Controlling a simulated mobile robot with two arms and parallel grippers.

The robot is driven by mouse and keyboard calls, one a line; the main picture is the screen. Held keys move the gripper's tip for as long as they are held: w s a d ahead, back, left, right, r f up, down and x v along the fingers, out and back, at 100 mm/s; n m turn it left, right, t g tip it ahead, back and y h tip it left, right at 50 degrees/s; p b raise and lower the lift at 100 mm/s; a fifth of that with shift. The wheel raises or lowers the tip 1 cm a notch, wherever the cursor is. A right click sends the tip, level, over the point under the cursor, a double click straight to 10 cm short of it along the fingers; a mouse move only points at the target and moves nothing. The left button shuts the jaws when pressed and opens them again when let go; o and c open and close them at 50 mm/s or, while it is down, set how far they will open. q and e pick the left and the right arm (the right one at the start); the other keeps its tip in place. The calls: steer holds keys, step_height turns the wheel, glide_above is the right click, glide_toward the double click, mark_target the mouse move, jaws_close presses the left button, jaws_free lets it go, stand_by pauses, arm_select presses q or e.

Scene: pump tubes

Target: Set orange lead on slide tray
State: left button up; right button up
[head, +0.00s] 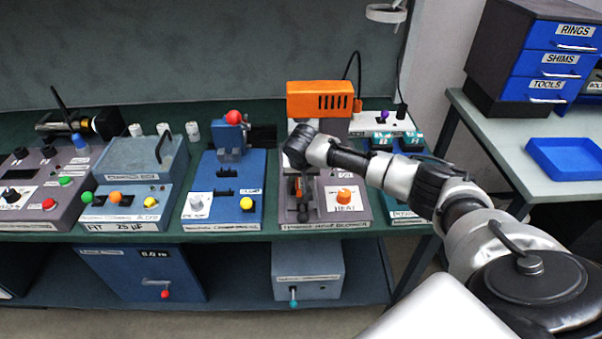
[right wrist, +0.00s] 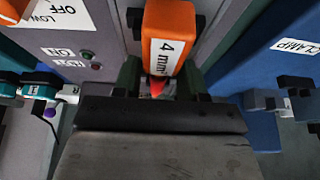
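An orange piece labelled "4 mm" (right wrist: 168,40), with a red tip, shows in the right wrist view just beyond my right gripper's dark body. It seems to be the orange lead. In the head view a small orange strip (head: 299,188) lies low in the grey heat station (head: 328,222), below my right wrist. My right gripper (head: 302,172) points down over this station. Its fingers are mostly hidden, and I cannot tell whether they touch the orange piece. I cannot clearly pick out the slide tray. My left gripper is not in view.
An orange vented box (head: 320,100) stands behind my wrist. A blue clamp station (head: 222,190) is close on the left, and a teal-trimmed station (head: 403,205) on the right. An orange knob (head: 344,194) stands beside the gripper. A blue tray (head: 566,158) lies on the side table.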

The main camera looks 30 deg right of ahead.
steer(key=o, duration=0.3)
steer(key=shift+r, duration=0.1)
steer(key=v, duration=1)
steer(key=shift+a+r, duration=0.1)
steer(key=shift+r, duration=0.2)
steer(key=shift+s, duration=0.1)
